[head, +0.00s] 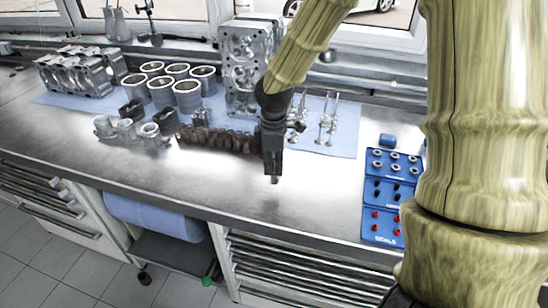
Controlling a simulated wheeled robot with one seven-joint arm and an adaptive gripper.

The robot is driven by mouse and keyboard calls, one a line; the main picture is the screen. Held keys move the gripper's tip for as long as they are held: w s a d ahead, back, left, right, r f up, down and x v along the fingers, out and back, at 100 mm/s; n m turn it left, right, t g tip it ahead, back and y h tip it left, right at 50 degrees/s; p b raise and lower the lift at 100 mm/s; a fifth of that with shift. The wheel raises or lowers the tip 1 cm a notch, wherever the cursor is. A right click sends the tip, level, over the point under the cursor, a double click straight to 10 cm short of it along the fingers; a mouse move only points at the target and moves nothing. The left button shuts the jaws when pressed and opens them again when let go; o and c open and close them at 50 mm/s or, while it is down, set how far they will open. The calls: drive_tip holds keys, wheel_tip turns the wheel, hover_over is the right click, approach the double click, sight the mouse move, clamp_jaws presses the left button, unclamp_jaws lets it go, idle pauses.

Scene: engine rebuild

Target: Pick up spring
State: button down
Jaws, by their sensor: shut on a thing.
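My gripper (273,168) points straight down above the bare metal benchtop, in front of the row of dark coil springs. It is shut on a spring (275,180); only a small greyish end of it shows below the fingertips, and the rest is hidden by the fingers. The held spring is apart from the bench, with a soft shadow below it. A row of dark brownish springs (215,140) stands on the bench just left of my gripper, and its right end is partly hidden behind it.
Cylinder liners (187,97), pistons (126,131) and an engine block part (100,72) stand to the left. A cylinder head (240,75) stands behind, with valves (328,122) to its right. A blue seals tray (383,225) lies at right. The front middle bench is clear.

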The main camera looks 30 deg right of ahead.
drive_tip(key=shift+s+a+r, duration=0.1)
drive_tip(key=shift+s+a, duration=0.3)
drive_tip(key=shift+s, duration=0.25)
drive_tip(key=shift+c, duration=2.2)
unclamp_jaws()
wheel_tip(320, 180, up, 12)
